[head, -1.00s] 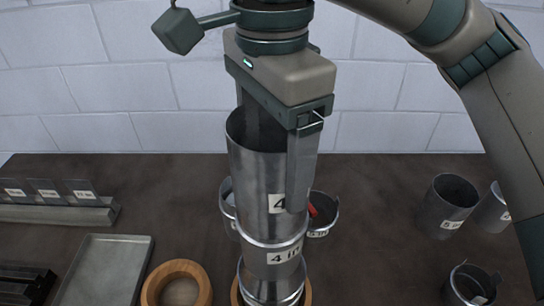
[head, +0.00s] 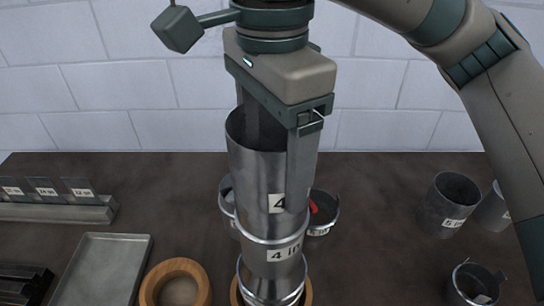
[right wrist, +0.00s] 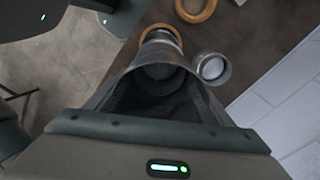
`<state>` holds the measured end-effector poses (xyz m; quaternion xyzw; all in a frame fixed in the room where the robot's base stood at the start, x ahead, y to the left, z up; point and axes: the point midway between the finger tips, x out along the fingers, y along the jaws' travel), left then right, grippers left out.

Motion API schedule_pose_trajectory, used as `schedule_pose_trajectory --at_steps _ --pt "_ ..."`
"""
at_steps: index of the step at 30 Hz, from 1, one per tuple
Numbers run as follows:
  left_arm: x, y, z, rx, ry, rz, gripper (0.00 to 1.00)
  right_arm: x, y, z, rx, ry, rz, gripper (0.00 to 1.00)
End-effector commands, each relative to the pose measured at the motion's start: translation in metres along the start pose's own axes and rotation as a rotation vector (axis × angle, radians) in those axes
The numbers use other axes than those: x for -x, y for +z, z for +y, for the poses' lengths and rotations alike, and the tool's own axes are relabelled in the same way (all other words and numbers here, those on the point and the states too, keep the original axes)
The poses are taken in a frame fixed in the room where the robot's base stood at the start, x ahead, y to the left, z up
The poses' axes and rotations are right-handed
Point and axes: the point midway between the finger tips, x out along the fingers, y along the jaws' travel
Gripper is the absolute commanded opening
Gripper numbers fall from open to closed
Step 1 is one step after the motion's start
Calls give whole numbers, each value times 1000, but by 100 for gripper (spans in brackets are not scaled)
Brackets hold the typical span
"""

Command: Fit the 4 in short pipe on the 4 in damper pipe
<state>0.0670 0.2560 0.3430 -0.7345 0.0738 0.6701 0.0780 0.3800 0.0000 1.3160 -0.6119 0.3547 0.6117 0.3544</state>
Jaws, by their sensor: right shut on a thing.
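The short pipe (head: 257,175), a grey metal tube with a partly covered "4" label, stands upright with its open mouth up. My right gripper (head: 276,170) is shut on its wall from above, one finger inside and one outside. Directly below is the damper pipe (head: 265,268), labelled "4 in". The two look in line and meet at a raised bead; how deep they overlap cannot be told. The right wrist view looks down into the short pipe's dark mouth (right wrist: 160,85). My left gripper is not seen in the head view.
A wooden ring (head: 307,293) surrounds the stack's base; another ring (head: 175,267) lies left. A bin with a red item (head: 322,212) stands close behind. A grey tray (head: 103,262) and card rack (head: 60,212) are left; several pipes, including one (head: 448,205), are right.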

Motion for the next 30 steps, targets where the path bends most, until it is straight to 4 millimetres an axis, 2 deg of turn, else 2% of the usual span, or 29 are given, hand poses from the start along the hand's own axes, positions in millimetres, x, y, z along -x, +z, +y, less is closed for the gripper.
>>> schedule_pose_trajectory --at_steps 8,9,11,12,30 --pt "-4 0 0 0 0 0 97 -3 0 0 0 0 0 49" --pt "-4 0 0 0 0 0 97 -3 0 0 0 0 0 80" --pt "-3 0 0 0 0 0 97 -3 0 0 0 0 0 94" --pt "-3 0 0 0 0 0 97 -3 0 0 0 0 0 97" --pt "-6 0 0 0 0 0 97 2 0 0 0 -1 0 97"
